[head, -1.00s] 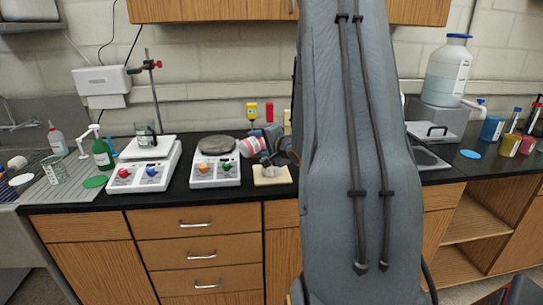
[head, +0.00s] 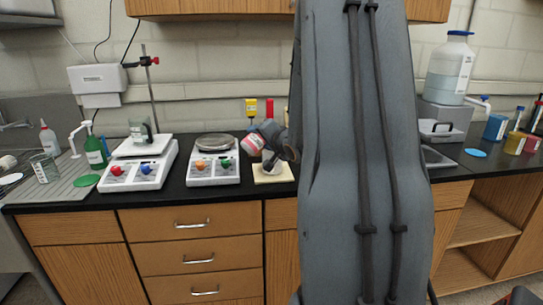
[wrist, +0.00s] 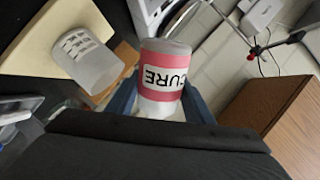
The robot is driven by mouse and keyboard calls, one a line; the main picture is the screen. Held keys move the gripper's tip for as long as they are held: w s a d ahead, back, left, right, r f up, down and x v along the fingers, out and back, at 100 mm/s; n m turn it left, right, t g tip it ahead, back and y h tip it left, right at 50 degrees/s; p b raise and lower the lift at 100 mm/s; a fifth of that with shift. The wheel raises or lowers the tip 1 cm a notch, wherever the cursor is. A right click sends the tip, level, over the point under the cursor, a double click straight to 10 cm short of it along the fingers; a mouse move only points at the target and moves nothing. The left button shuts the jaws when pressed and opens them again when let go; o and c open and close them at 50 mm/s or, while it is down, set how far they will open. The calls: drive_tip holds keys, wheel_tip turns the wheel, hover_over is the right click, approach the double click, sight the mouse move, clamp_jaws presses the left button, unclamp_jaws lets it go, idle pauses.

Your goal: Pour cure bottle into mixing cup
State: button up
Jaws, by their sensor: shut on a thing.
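The cure bottle (wrist: 162,82), pale with a pink band and a CURE label, is held between my gripper's blue fingers (wrist: 160,106) in the wrist view. The label reads upside down there. In the head view the bottle (head: 251,144) is tilted, above and left of the cup, with my gripper (head: 272,132) shut on it. The mixing cup (wrist: 88,58) is translucent with printed marks; it stands on a cream board (wrist: 38,42), beside and apart from the bottle. In the head view the cup (head: 271,164) is partly hidden by my gripper. Whether liquid flows cannot be told.
Another plate with a beaker (head: 145,170) is farther left. Yellow and red items (head: 252,107) stand behind. My arm hides the counter to the right.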

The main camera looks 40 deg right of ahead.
drive_tip(key=shift+d+r+n, duration=0.1)
drive_tip(key=shift+r+n, duration=0.05)
drive_tip(key=shift+n, duration=0.25)
drive_tip(key=shift+b, duration=0.4)
